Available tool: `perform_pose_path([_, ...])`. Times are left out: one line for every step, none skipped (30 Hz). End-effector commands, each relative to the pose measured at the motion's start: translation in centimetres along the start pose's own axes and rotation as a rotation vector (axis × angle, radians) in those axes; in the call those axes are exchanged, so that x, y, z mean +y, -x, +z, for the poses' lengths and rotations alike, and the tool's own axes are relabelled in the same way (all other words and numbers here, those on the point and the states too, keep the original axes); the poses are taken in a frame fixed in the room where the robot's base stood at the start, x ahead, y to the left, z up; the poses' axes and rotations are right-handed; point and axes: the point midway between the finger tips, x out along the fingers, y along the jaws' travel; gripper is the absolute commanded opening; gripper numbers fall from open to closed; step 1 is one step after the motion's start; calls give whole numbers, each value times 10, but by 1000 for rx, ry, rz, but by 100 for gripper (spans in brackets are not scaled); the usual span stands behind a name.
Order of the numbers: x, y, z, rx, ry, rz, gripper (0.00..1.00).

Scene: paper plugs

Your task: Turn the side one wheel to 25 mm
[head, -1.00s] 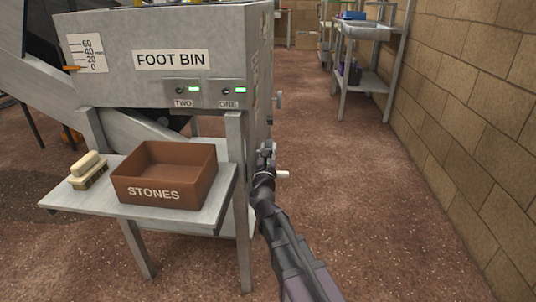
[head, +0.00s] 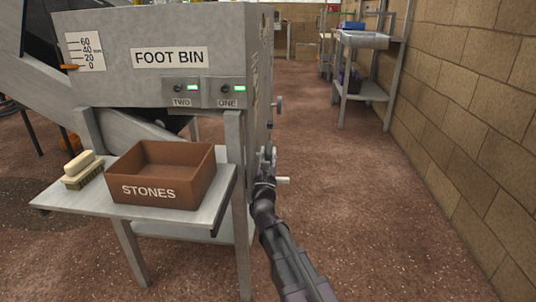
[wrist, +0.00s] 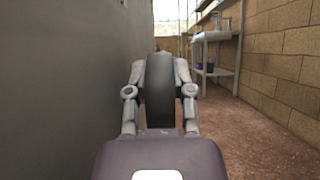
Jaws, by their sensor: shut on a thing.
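In the wrist view a dark, rounded wheel (wrist: 159,92) stands edge-on between the two fingers of my gripper (wrist: 160,72). The fingers are shut on it, one on each side. In the head view my gripper (head: 267,158) is low beside the right side of the grey foot bin (head: 170,30), and the wheel is mostly hidden there. A scale (head: 86,50) on the bin's front is marked 0 to 60 mm. Its orange pointer (head: 69,67) sits near 0. The indicators over TWO (head: 193,88) and ONE (head: 238,89) are both lit green.
A brown STONES box (head: 150,193) and a brush (head: 82,168) rest on a metal shelf (head: 60,202) left of my arm. A small knob (head: 279,104) sticks out above my gripper. The floor to the right is clear up to the block wall (head: 470,120).

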Motion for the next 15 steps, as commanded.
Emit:
perform_pose_path([0,0,0,0,0,0,0])
perform_pose_path([0,0,0,0,0,0,0])
perform_pose_path([0,0,0,0,0,0,34])
perform_pose_path([0,0,0,0,0,0,43])
perform_pose_path([0,0,0,0,0,0,52])
perform_pose_path([0,0,0,1,0,0,64])
perform_pose_path([0,0,0,1,0,0,66])
perform_pose_path([0,0,0,1,0,0,66])
perform_pose_path([0,0,0,1,0,0,66])
perform_pose_path([0,0,0,1,0,0,66])
perform_pose_path([0,0,0,1,0,0,66])
perform_pose_path([0,0,0,1,0,0,66])
perform_pose_path([0,0,0,1,0,0,66])
perform_pose_path([0,0,0,1,0,0,66])
perform_pose_path([0,0,0,1,0,0,66])
